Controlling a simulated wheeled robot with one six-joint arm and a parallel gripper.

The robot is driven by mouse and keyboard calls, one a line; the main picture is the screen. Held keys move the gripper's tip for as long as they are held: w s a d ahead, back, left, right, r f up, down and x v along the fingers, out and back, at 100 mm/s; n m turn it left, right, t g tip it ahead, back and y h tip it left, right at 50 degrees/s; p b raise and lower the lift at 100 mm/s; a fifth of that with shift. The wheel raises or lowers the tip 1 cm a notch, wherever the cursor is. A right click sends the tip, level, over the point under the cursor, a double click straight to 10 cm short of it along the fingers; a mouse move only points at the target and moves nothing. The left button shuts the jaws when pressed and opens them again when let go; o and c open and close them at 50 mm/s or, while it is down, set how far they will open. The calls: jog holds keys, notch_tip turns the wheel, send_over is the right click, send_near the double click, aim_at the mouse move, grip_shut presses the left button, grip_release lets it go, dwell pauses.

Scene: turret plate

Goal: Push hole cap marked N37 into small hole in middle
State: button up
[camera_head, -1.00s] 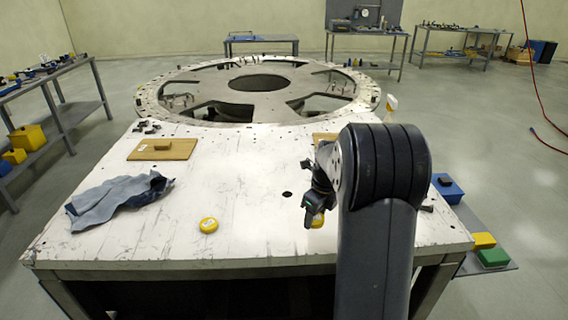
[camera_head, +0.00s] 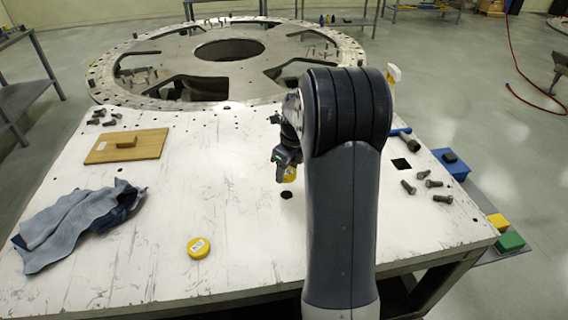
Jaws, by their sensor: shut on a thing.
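A yellow round cap (camera_head: 199,248) with a pale label lies flat on the white plate at front left; its marking is too small to read. My gripper (camera_head: 286,168) is shut on a second yellow cap (camera_head: 290,174), partly hidden by the jaws and my arm. Its marking cannot be read. The small dark round hole (camera_head: 286,195) in the middle of the white plate (camera_head: 235,170) is open and shows just below the held cap in the picture. I cannot tell how high the cap is above the plate.
A wooden board with a handle (camera_head: 127,146) and a blue-grey cloth (camera_head: 75,222) lie at left. The large ring (camera_head: 228,55) is behind. My arm hides part of the plate's right side.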

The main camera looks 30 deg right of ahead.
jog(key=shift+f+b, duration=1.65)
jog(key=shift+f, duration=0.35)
jog(key=shift+f+b, duration=0.55)
jog(key=shift+f, duration=0.5)
jog(key=shift+f, duration=0.85)
jog(key=o, duration=1)
jog(key=shift+o, duration=0.2)
